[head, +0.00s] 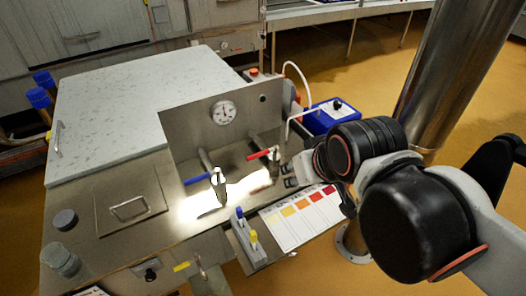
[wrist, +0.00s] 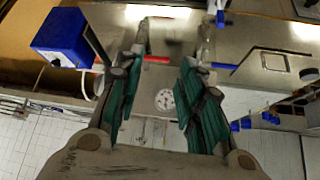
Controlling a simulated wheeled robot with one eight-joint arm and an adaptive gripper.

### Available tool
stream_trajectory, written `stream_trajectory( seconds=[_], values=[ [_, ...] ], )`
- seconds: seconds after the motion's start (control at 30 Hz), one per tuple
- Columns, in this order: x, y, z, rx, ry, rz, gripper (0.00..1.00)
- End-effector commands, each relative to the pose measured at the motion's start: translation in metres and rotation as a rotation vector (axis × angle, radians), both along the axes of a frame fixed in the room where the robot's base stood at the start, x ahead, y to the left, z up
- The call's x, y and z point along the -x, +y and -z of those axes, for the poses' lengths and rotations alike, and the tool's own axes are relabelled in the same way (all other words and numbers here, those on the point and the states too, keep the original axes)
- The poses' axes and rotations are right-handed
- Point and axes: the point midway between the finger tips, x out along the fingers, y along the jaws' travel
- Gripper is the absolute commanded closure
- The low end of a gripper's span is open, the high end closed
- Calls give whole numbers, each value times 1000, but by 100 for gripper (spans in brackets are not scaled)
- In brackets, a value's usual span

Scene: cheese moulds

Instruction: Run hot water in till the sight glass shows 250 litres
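The red lever (head: 259,155) and the blue lever (head: 198,179) sit on two taps on the steel panel. A round dial gauge (head: 223,112) is above them; its reading is too small to tell. In the wrist view the red lever (wrist: 155,59), blue lever (wrist: 224,66) and dial (wrist: 165,99) also show. My gripper (head: 289,176) is just right of the red-levered tap. Its fingers stand apart in the wrist view (wrist: 163,75), with nothing held between them; I cannot tell whether it touches the red lever. I cannot make out the sight glass or a water level.
A white worktop (head: 130,100) lies behind left, with a lidded hatch (head: 125,206) in front. A blue box (head: 325,118) and a steel column (head: 455,70) are at right.

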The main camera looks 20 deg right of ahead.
Motion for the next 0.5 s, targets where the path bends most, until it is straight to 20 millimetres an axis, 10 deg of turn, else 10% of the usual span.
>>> stream_trajectory(
  seconds=[0.5],
  values=[
    [-5,0,-4,-17,9,22,65]
  ],
)
